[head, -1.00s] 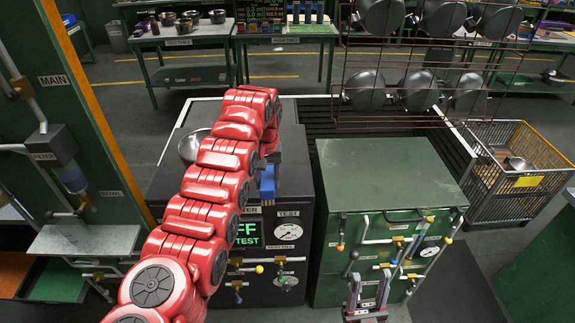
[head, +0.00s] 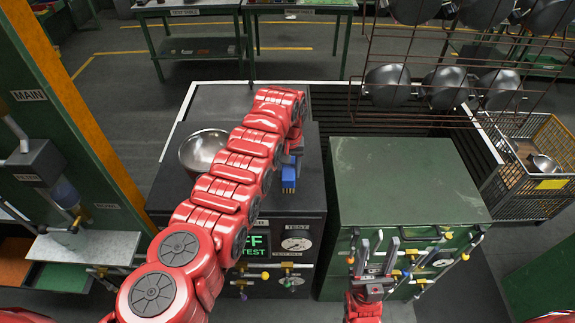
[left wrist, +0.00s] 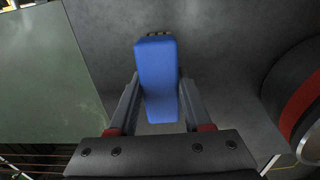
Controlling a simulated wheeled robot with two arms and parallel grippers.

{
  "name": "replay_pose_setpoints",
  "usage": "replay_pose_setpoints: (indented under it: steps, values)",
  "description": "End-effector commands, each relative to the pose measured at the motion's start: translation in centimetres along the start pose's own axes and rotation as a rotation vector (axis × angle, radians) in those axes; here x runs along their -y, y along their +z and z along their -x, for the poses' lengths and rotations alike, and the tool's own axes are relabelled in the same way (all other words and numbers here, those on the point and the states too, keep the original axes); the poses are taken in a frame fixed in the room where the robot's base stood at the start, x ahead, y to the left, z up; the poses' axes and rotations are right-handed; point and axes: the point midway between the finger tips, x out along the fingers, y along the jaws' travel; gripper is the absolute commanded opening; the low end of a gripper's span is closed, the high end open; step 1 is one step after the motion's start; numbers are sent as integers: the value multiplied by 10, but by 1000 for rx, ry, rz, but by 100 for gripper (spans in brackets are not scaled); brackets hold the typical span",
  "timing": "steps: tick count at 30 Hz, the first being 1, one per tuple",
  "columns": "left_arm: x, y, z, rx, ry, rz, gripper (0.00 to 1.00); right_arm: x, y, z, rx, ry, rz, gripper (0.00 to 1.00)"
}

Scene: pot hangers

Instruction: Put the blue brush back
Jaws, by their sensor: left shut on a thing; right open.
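The blue brush (head: 289,178) hangs from my left gripper (head: 292,150), over the front part of the black test box's top (head: 312,195). In the left wrist view the brush (left wrist: 158,70) sits between the two fingers of my left gripper (left wrist: 160,95), which are shut on it. Dark bristles show at its far end. In the head view my red arm hides part of the box's top. My right gripper (head: 376,248) is open and empty, in front of the green cabinet (head: 400,180).
A metal bowl (head: 203,150) stands on the black box, left of my arm. A wire rack with hanging pans (head: 445,85) is behind the cabinet. A wire basket (head: 540,190) stands at right. Valves and pipes line the box and cabinet fronts. The cabinet top is clear.

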Motion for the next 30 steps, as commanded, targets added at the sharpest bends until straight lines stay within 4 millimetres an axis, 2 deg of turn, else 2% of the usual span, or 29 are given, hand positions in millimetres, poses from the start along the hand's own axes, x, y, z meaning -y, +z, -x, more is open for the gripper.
replay_pose_setpoints:
  steps: [8, 9, 13, 14, 23, 25, 26, 30]
  values:
    - [0, 0, -5, -1, 0, 0, 0, 0, 1, 6, 0, 0, 0, 50]
    - [0, 0, -4, -1, 0, 0, 53, 0, 1, 5, 0, 0, 0, 50]
    - [0, 0, -3, -1, 0, 0, 76, 0, 1, 4, 0, 0, 0, 50]
    - [0, 0, -3, -1, 0, 0, 79, 0, 1, 4, 0, 0, 0, 50]
    - [0, 0, -1, -1, 0, 0, 79, 0, 0, 2, 0, 0, 0, 50]
    - [0, 0, 4, -1, 0, 0, 79, 0, -1, -3, 0, 0, 0, 50]
    - [0, -1, 3, -2, 0, 0, 79, 0, 0, 2, 0, 0, 0, 50]
    - [-1, -1, 20, -5, 1, -1, 79, 0, 2, 9, 0, 0, 0, 50]
